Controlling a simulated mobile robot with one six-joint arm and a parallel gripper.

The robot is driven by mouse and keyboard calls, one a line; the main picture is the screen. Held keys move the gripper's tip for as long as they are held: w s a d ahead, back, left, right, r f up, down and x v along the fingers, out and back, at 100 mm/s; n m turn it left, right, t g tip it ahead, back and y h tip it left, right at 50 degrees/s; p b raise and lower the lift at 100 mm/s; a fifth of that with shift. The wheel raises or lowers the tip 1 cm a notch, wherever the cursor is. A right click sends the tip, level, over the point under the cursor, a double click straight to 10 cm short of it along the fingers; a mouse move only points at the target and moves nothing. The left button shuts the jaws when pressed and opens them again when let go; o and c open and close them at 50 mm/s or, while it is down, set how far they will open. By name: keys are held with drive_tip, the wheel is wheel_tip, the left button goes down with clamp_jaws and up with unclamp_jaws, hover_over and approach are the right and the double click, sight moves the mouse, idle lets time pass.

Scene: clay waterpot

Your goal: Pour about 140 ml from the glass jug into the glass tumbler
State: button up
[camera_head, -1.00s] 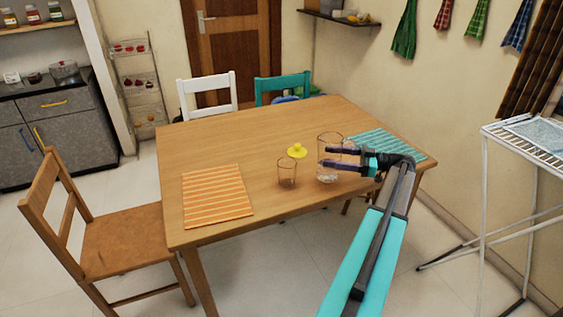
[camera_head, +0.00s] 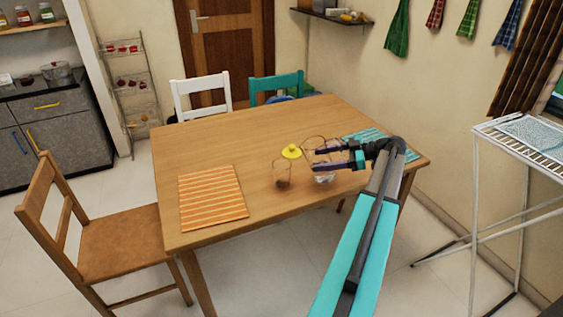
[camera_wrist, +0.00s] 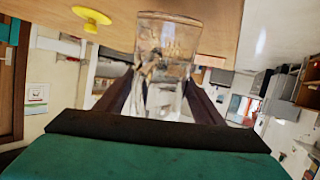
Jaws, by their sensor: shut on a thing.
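The glass jug (camera_head: 324,176) is at the right of the table's middle, with clear liquid low in it. My gripper (camera_head: 316,158) is shut on the jug from the right, its dark fingers level and around the body. The jug seems to lean slightly left; blur hides the exact tilt. The glass tumbler (camera_head: 282,174) stands upright on the table just left of the jug, a small gap apart. I see no clear liquid level in it. In the wrist view, a clear glass vessel (camera_wrist: 168,38) shows at the fingers; I cannot tell whether it is jug or tumbler.
A yellow lid-like piece (camera_head: 291,152) lies behind the tumbler. An orange striped mat (camera_head: 212,198) lies left and a teal striped mat (camera_head: 405,152) lies right behind my arm. The wooden table (camera_head: 250,130) is otherwise clear. A wooden chair (camera_head: 125,250) stands at the left.

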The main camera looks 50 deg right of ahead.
sight(310, 145)
drive_tip(key=shift+w+a+r+g+h+p, duration=0.35)
drive_tip(key=shift+a+g+h+p, duration=0.1)
drive_tip(key=shift+g+h+p, duration=0.25)
drive_tip(key=shift+w+a+f+n+g+h+p, duration=0.15)
drive_tip(key=shift+w+a+n+g+h+p, duration=0.2)
drive_tip(key=shift+g+p, duration=0.25)
drive_tip(key=shift+w+f+g+h+p, duration=0.1)
drive_tip(key=shift+f+g+h+p, duration=0.1)
drive_tip(key=shift+g+h+p, duration=0.4)
drive_tip(key=shift+a+r+n+g+h+p, duration=0.1)
drive_tip(key=shift+r+n+g+h+p, duration=0.25)
drive_tip(key=shift+r+g+h+p, duration=1.05)
drive_tip(key=shift+w+r, duration=0.1)
drive_tip(key=shift+r, duration=0.05)
drive_tip(key=shift+w+a+r+g+h+p, duration=0.15)
drive_tip(key=shift+r+g+h+p, duration=0.15)
drive_tip(key=shift+r+h+p, duration=0.2)
drive_tip(key=shift+w+a+r+g+h+p, duration=0.35)
drive_tip(key=shift+w+a+r+g+h, duration=0.2)
drive_tip(key=shift+a+r+g, duration=0.1)
idle(0.6)
drive_tip(key=shift+r, duration=0.1)
idle(0.7)
drive_tip(key=shift+r+n+g+h, duration=0.2)
drive_tip(key=shift+n+g+h, duration=0.05)
drive_tip(key=shift+n+h, duration=0.05)
idle(0.7)
